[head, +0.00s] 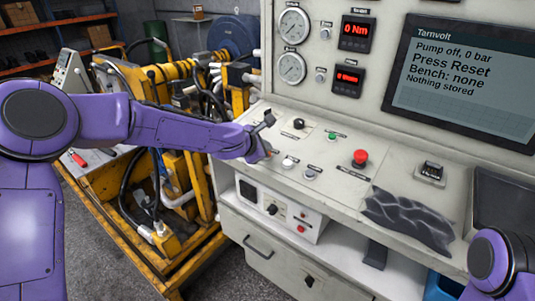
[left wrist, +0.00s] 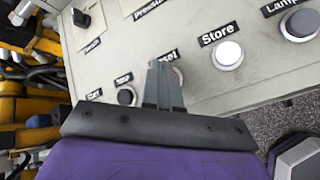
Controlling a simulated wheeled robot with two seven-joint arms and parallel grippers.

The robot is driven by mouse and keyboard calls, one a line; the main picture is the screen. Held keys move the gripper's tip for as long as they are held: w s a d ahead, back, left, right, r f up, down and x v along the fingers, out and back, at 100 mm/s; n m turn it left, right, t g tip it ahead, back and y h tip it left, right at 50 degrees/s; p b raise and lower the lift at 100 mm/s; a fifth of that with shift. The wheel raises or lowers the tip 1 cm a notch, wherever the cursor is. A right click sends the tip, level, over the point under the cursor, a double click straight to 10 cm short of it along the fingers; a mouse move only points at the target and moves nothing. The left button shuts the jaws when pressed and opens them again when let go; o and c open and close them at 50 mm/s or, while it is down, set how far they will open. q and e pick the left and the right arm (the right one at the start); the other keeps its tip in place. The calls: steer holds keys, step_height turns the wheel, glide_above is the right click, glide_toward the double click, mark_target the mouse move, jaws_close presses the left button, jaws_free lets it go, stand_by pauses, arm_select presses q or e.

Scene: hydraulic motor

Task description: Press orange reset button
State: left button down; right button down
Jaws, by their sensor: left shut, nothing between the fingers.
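The reset button (left wrist: 179,76) shows only in part in the left wrist view, behind the fingers, under a label ending in "set". Its colour is hard to tell there. In the head view a small orange patch (head: 268,153) shows beside the end of my left arm, in the row of panel buttons. My left gripper (left wrist: 163,66) is shut and empty, its fingertips over or right by the reset button. In the head view the left gripper (head: 264,123) is partly hidden by its own wrist. I cannot tell whether the fingertips touch the button. My right gripper is out of view.
The screen (head: 465,75) reads "Pump off, 0 bar", "Press Reset", "Bench: none", "Nothing stored". The Store button (left wrist: 229,55) and Lamp button (left wrist: 299,22) sit to the right; another button (left wrist: 126,96) sits left. A red mushroom button (head: 360,157) and dark cloth (head: 410,218) lie further right.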

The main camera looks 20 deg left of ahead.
arm_select(q)
steer(key=shift+f, duration=0.45)
steer(key=shift+r, duration=0.1)
stand_by(0.4)
steer(key=shift+s+a+r+p, duration=0.1)
steer(key=shift+r+p, duration=0.55)
steer(key=shift+r, duration=0.1)
steer(key=shift+r, duration=0.1)
steer(key=shift+r+p, duration=0.3)
steer(key=shift+p, duration=0.1)
steer(key=r+p, duration=0.4)
steer(key=shift+s+a, duration=0.1)
steer(key=shift+s, duration=0.25)
